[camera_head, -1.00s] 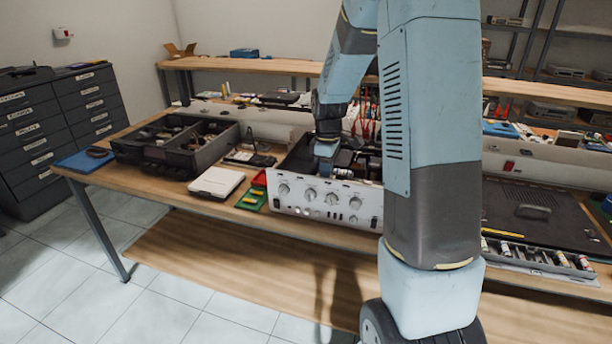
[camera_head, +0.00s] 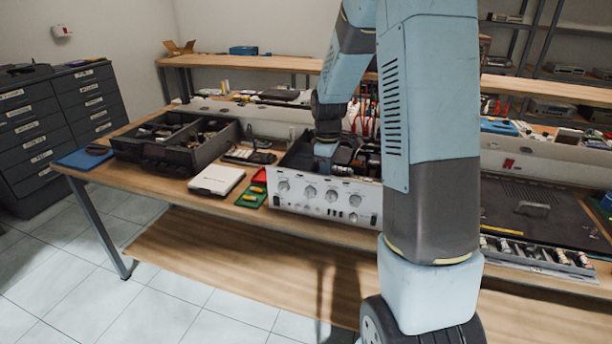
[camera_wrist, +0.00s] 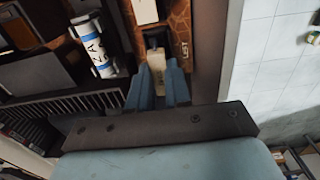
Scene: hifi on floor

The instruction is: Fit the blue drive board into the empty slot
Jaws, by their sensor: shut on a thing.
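My gripper (camera_wrist: 160,90) is shut on a small pale beige piece (camera_wrist: 156,62), seen between its blue-grey fingers in the wrist view. I cannot make out whether this piece belongs to the blue drive board; no blue board face shows. Beyond the piece lies a brown, copper-patterned surface with a white block (camera_wrist: 146,10). In the head view my gripper reaches down into an open dark chassis with a silver front panel (camera_head: 325,199) with knobs. Its fingertips are hidden there behind the panel. The empty slot cannot be made out.
The chassis wall (camera_wrist: 212,50) is close on the right. A green board (camera_head: 252,196), a white box (camera_head: 217,180) and a black open case (camera_head: 175,145) are on the bench.

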